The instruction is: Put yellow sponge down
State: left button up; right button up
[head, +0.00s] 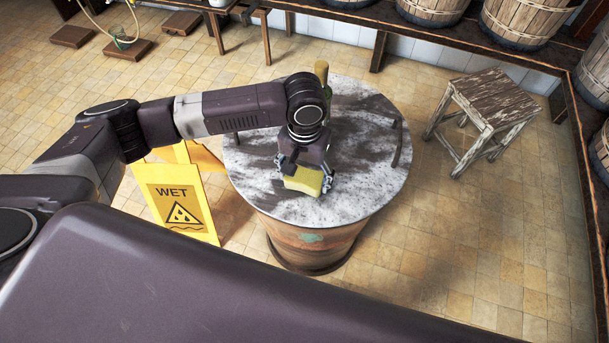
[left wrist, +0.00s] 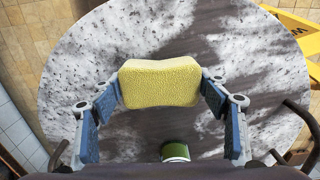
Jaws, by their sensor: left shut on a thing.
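The yellow sponge (head: 303,180) is between the fingers of my left gripper (head: 304,184), over the near part of the round tabletop (head: 365,185). In the left wrist view the sponge (left wrist: 160,82) spans the gap between the blue-padded fingers of the left gripper (left wrist: 162,100), which are shut on it. The grey and white stained tabletop (left wrist: 110,45) lies beneath it. I cannot tell whether the sponge touches the top. My right gripper is not in view.
A green-bodied object (left wrist: 175,151) stands close to the gripper in the left wrist view. A yellow wet-floor sign (head: 183,205) stands left of the table. A worn wooden stool (head: 490,105) stands at the right. The tabletop's right side is mostly clear.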

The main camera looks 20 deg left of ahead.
aim_at(305, 177)
pick_arm(q)
jog(key=o, duration=0.8)
jog(key=shift+o, duration=0.9)
notch_tip(305, 177, up, 12)
